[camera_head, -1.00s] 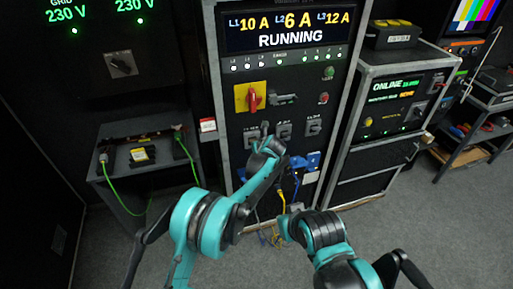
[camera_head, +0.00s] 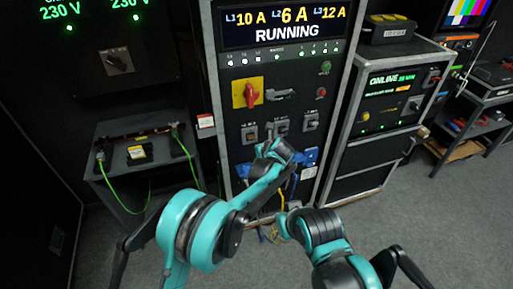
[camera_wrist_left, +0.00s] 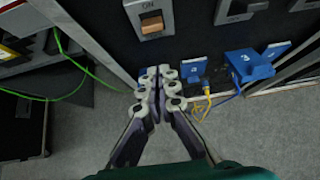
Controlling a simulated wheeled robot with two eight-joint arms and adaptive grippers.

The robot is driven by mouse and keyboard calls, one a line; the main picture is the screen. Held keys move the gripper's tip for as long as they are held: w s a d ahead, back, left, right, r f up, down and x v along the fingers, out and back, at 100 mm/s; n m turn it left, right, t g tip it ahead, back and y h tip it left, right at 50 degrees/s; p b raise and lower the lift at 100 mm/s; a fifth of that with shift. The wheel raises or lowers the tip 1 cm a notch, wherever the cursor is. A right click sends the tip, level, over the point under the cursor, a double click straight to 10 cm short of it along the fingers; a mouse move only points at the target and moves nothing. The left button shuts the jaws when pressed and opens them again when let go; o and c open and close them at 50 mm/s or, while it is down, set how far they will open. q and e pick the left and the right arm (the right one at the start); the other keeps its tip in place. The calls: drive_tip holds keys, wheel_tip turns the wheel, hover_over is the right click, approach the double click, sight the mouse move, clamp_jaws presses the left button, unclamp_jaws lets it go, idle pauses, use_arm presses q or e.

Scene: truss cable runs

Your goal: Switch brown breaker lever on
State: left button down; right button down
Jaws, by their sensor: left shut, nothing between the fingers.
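The brown breaker lever (camera_wrist_left: 151,28) sits in a light grey breaker housing (camera_wrist_left: 166,13) at the top of the left wrist view, just below the marking ON. In the head view this breaker (camera_head: 250,134) is the leftmost of a row of three on the cabinet front. I cannot tell its switch position for sure. My left gripper (camera_head: 268,146) is in front of the cabinet, a little right of and below the brown lever. In the left wrist view my left gripper's fingers (camera_wrist_left: 158,73) are shut and empty, below the breaker and apart from it. My right gripper is out of view.
Blue connectors (camera_wrist_left: 247,63) with yellow and blue cables stick out right of my left gripper. A red rotary switch on a yellow plate (camera_head: 248,92) sits above the breakers. A cart (camera_head: 140,195) with green cables stands left.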

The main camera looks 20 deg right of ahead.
use_arm(q)
drive_tip(key=shift+v, duration=1.6)
drive_tip(key=shift+w+a+r, duration=0.15)
drive_tip(key=shift+w+r, duration=0.05)
drive_tip(key=shift+r, duration=0.05)
